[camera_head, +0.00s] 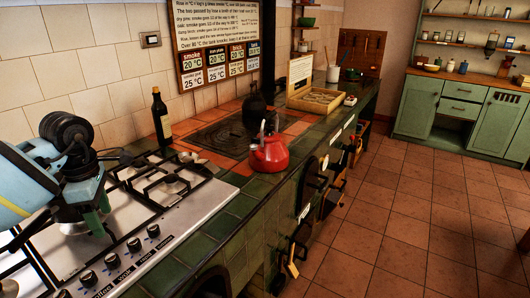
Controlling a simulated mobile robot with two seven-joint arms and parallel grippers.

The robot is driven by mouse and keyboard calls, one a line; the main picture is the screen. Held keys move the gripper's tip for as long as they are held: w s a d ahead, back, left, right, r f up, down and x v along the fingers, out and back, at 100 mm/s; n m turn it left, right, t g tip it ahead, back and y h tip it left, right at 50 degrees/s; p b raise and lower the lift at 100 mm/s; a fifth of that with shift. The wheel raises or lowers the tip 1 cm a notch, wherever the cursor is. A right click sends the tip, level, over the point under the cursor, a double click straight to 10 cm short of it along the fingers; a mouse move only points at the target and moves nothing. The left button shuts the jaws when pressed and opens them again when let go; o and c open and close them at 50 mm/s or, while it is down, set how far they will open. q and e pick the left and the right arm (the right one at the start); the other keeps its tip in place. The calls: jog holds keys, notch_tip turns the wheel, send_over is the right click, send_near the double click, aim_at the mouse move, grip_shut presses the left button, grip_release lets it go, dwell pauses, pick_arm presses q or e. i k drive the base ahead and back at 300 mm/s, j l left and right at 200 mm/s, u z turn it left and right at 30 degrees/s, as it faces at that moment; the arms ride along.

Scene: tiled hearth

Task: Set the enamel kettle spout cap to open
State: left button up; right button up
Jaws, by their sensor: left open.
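The red enamel kettle (269,155) stands upright on the green tiled counter, near its front edge and right of the gas hob. Its dark handle rises above the lid. The spout cap is too small to make out, so I cannot tell whether it is open or closed. My left gripper (98,222) is at the left, over the gas hob, pointing down. It is open and empty, well apart from the kettle. My right gripper is not in view.
The steel gas hob (190,215) with black grates and knobs fills the near counter. A dark bottle (161,118) stands by the wall. A black kettle (254,112) stands behind the red one. A wooden box (314,98) is farther along. The tiled floor to the right is clear.

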aim_at(254, 140)
jog(key=i+l+u, duration=0.1)
jog(key=i, duration=1)
